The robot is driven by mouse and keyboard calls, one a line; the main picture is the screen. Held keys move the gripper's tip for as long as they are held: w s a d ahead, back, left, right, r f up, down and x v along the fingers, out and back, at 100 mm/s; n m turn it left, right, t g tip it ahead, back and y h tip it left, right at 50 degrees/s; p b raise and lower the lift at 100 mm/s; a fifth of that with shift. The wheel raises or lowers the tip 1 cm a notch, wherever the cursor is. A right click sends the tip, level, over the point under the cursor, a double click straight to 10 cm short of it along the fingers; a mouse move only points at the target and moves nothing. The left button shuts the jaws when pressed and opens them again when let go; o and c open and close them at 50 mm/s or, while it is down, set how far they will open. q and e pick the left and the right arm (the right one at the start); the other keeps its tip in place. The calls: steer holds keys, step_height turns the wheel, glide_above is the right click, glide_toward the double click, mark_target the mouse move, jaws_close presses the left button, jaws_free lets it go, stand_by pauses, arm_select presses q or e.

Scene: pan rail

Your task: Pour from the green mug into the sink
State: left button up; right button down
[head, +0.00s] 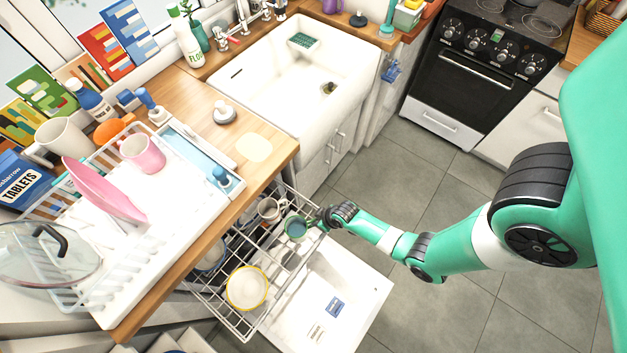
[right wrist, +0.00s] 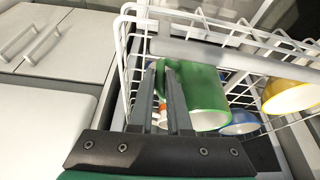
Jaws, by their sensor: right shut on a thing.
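I cannot tell whether the mug touches the rack. The white sink (head: 268,92) is at the top middle, beyond the wooden counter. My left gripper is not in view.
The dishwasher rack (head: 222,308) holds a yellow-rimmed bowl (head: 247,287) and a pale mug (head: 270,209). The open dishwasher door (head: 355,283) lies below. A drying rack with a pink plate (head: 98,190) and pink mug (head: 143,153) fills the left counter. The floor on the right is clear.

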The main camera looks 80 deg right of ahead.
mark_target(302, 228)
step_height(302, 228, down, 4)
steer(key=shift+r+b, duration=0.15)
steer(key=shift+b, duration=0.7)
steer(key=shift+f, duration=0.2)
steer(key=shift+f, duration=0.2)
steer(key=c, duration=0.9)
jaws_free()
steer(key=shift+o, duration=0.2)
